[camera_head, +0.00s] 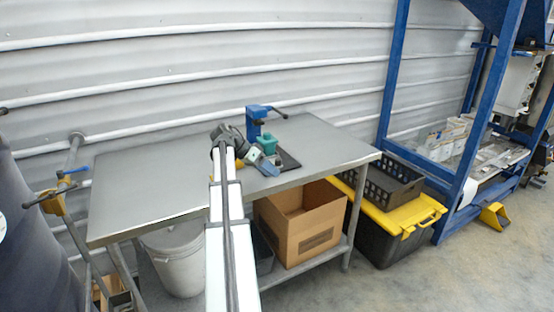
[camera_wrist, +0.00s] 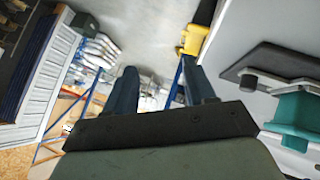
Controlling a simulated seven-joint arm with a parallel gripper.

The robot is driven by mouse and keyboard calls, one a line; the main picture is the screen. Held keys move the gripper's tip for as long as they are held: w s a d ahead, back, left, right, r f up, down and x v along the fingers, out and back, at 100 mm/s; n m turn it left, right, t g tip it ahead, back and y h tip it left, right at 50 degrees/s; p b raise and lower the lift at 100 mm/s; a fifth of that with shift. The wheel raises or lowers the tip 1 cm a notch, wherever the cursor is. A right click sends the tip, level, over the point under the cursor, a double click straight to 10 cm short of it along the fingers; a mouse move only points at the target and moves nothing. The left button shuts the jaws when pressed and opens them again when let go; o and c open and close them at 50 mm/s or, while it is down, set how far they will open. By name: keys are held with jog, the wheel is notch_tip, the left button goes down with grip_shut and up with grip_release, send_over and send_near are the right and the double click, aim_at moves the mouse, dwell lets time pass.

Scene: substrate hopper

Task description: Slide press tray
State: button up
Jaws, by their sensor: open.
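The small press stands on the metal table (camera_head: 150,185), with a blue upright frame (camera_head: 256,122) and a dark lever at its top. A teal part (camera_head: 269,145) sits at its front, above a dark base plate (camera_head: 290,161). I cannot tell which piece is the tray. My gripper (camera_head: 268,167) is in front of the press, close to the teal part, and partly hides the base. In the wrist view my gripper's two blue fingers (camera_wrist: 160,78) are apart with nothing between them. The teal part (camera_wrist: 297,115) and a dark plate (camera_wrist: 275,62) show to the right, apart from the fingers.
A cardboard box (camera_head: 300,232) and a grey bin (camera_head: 176,262) are under the table. A black crate (camera_head: 392,181) sits on a yellow-lidded tote (camera_head: 405,218) at the right. A blue frame (camera_head: 460,190) stands beyond. The table's left half is clear.

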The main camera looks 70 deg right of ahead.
jog(key=w+d+r+m+t, duration=0.1)
jog(key=w+d+r+t, duration=0.1)
jog(key=d+r, duration=0.4)
jog(key=m+t, duration=0.1)
jog(key=t, duration=0.2)
send_near(278, 159)
jog(key=x, duration=0.9)
jog(key=shift+f, duration=0.1)
grip_shut()
